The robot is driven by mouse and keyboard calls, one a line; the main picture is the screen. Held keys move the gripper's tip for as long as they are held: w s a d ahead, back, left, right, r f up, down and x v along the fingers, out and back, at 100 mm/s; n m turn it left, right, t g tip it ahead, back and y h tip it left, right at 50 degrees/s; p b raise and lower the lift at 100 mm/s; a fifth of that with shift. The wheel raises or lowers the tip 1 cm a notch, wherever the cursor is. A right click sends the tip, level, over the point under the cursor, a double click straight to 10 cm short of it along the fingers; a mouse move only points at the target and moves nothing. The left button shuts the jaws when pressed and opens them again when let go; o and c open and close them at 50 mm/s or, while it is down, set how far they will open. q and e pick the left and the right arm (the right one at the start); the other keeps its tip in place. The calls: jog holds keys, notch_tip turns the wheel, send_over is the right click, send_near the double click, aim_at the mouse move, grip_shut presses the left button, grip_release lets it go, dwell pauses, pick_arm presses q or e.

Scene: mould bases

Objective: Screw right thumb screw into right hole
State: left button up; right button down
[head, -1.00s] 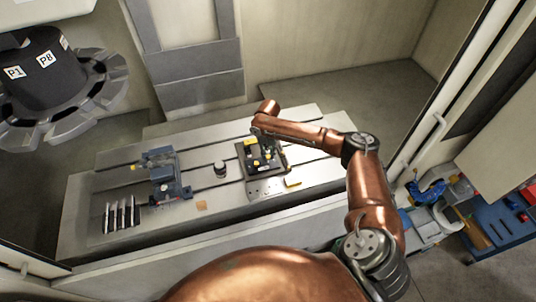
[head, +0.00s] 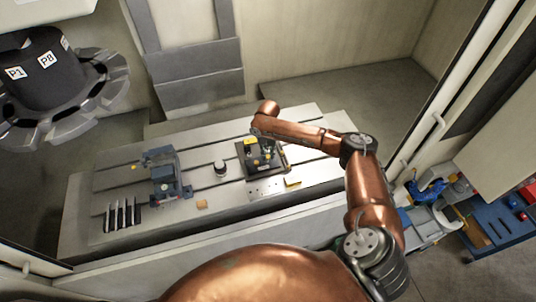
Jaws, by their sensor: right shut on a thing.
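The dark mould base (head: 279,163) sits on the slotted machine table, with a yellow part (head: 250,142) on its top. My right arm reaches over it from the right. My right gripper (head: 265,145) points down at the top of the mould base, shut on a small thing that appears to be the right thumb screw. The screw and the right hole are too small and too covered by the gripper to make out, so I cannot tell how far the screw is in. My left gripper is not in view.
A blue-grey vise (head: 165,175) and a small dark round part (head: 220,168) stand left of the mould base. Several dark bars (head: 122,214) lie at the table's left end. A yellow block (head: 292,182) lies in front. The table's right end is clear.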

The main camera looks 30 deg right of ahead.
jog(key=shift+f, duration=0.2)
jog(key=shift+f, duration=0.15)
jog(key=shift+f+b, duration=0.45)
jog(key=shift+f, duration=0.4)
jog(key=m+p, duration=0.2)
jog(key=m, duration=0.1)
jog(key=m+p, duration=0.3)
jog(key=shift+s+r+m, duration=0.1)
jog(key=shift+r+m, duration=0.1)
jog(key=shift+m, duration=0.1)
jog(key=shift+f+m+p, duration=0.1)
jog(key=shift+m+p, duration=0.6)
jog(key=shift+m, duration=0.4)
jog(key=shift+f, duration=0.1)
